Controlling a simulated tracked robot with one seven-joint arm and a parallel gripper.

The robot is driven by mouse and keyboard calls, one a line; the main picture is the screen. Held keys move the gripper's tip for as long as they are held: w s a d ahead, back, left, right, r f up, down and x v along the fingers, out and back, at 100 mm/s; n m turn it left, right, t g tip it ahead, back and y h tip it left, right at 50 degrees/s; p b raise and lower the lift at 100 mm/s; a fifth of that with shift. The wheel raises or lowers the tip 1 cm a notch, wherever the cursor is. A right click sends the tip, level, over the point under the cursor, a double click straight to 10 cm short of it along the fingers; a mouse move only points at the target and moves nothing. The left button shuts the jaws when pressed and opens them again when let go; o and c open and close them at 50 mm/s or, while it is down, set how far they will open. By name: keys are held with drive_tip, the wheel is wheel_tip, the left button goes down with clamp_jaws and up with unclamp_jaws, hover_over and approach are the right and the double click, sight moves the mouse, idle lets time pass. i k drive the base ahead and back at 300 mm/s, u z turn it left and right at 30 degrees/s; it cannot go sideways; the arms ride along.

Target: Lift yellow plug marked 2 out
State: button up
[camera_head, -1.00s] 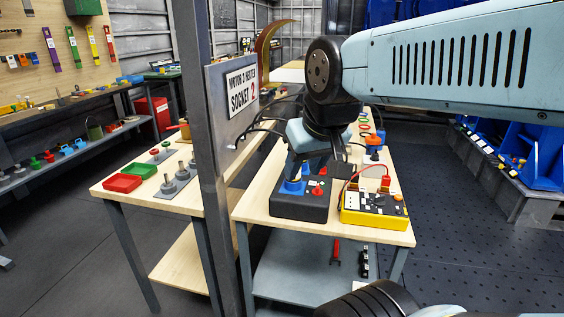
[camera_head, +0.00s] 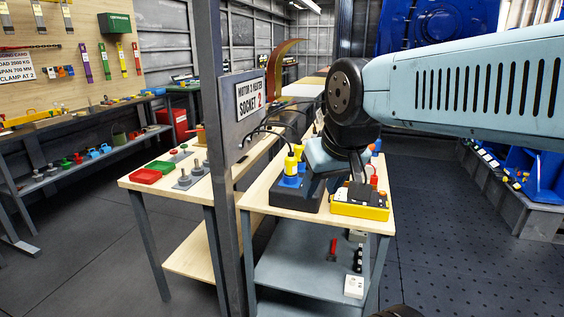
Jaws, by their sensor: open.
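The yellow plug (camera_head: 292,163) stands upright at the blue socket (camera_head: 290,181) on top of the dark box (camera_head: 296,198), at the left of the near table. No number can be read on it here. A dark cable runs up and left from it. My gripper (camera_head: 334,186) hangs at the end of the pale blue arm, just right of the plug, over the right part of the dark box and the yellow box. It is open and appears apart from the plug. The arm hides part of the table behind.
A yellow box (camera_head: 359,210) with switches sits close to the right of the dark box. A grey post with the "MOTOR 2 HEATER SOCKET 2" sign (camera_head: 249,98) stands left. Red and green trays (camera_head: 146,175) lie on the left table.

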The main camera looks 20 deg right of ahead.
sight(298, 148)
drive_tip(key=z, duration=0.2)
drive_tip(key=i, duration=0.85)
drive_tip(key=u, duration=0.1)
